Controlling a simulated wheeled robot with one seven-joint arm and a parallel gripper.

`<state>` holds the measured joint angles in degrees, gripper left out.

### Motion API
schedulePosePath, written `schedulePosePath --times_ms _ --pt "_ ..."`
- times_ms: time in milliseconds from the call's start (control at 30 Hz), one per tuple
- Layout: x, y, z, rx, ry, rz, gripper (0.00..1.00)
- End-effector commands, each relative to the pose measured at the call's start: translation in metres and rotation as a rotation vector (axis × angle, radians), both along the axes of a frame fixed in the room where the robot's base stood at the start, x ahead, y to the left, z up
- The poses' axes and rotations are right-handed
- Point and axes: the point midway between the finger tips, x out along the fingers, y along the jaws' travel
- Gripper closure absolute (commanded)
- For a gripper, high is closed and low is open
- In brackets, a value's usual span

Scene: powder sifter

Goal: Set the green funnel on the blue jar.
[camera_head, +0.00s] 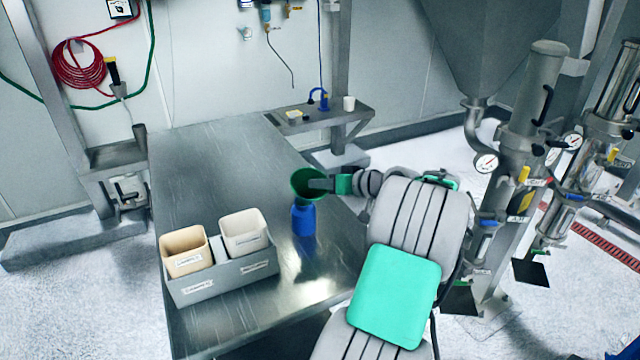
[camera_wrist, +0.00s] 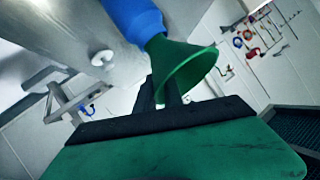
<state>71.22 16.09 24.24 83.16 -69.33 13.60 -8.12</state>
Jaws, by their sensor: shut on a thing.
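The green funnel (camera_head: 301,184) is at the right part of the metal table, wide mouth up. The blue jar (camera_head: 304,220) stands upright on the table directly below it. My gripper (camera_head: 318,184) reaches in from the right and is shut on the funnel's side. In the wrist view the funnel (camera_wrist: 186,68) sits between the fingertips (camera_wrist: 166,92), its narrow end against or inside the top of the blue jar (camera_wrist: 136,18). The funnel's spout is hidden, so I cannot tell how deep it sits or whether it bears on the jar.
A grey holder (camera_head: 222,279) with a tan bin (camera_head: 184,251) and a white bin (camera_head: 244,232) stands left of the jar on the table (camera_head: 205,165). The table behind the jar is clear. Steel cylinders with gauges (camera_head: 535,100) stand at right.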

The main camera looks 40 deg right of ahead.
Motion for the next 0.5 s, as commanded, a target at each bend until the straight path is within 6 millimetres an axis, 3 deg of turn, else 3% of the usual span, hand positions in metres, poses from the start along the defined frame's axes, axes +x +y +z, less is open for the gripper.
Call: schedulePosePath --times_ms 67,100,167,500 --pt "0.0000 0.0000 -0.0027 0.000 0.000 0.000 1.00" --pt "0.0000 0.0000 -0.0015 0.000 0.000 0.000 0.85" --pt "0.0000 0.0000 -0.0013 0.000 0.000 0.000 0.80" --pt "-0.0046 -0.0011 0.0014 0.000 -0.001 -0.001 0.79"
